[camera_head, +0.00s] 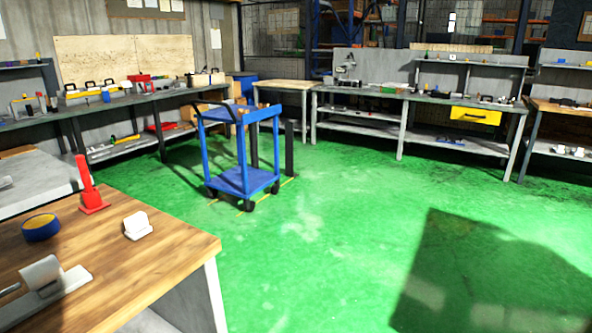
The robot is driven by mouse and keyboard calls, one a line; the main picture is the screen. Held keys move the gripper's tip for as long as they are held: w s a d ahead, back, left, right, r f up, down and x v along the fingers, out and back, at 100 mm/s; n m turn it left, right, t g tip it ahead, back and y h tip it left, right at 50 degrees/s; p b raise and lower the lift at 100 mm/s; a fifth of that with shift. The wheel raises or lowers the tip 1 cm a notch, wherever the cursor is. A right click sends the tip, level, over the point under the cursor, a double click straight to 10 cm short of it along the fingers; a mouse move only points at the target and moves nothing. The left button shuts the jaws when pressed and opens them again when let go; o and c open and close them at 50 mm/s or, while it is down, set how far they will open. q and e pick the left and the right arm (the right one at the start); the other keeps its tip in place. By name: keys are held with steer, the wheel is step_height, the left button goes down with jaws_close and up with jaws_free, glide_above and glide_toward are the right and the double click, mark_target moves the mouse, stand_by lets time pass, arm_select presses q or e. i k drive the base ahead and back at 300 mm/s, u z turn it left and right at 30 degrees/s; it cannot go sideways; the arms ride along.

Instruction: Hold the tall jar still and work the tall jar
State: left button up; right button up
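I cannot make out a tall jar in the head view. Neither of my grippers shows in it. On the near wooden workbench (150,262) at lower left stand a red upright object with a flat base (92,190), a dark blue and yellow ring (41,228) like a tape roll, a small white block-like piece (137,226), and a pale grey piece on a flat base (45,280) near the left edge.
A blue cart (243,180) stands mid-floor near dark posts (289,147). Cluttered benches line the back, one with a yellow drawer (475,115). A grey-topped table (35,180) stands at left. The green floor (350,220) is clear at centre and right, with a dark shadow.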

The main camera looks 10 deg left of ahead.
mark_target(106, 97)
steer(key=i, duration=3.8)
steer(key=u, duration=2.5)
steer(key=i, duration=5.7)
steer(key=z, duration=0.3)
steer(key=k, duration=0.1)
steer(key=z, duration=0.9)
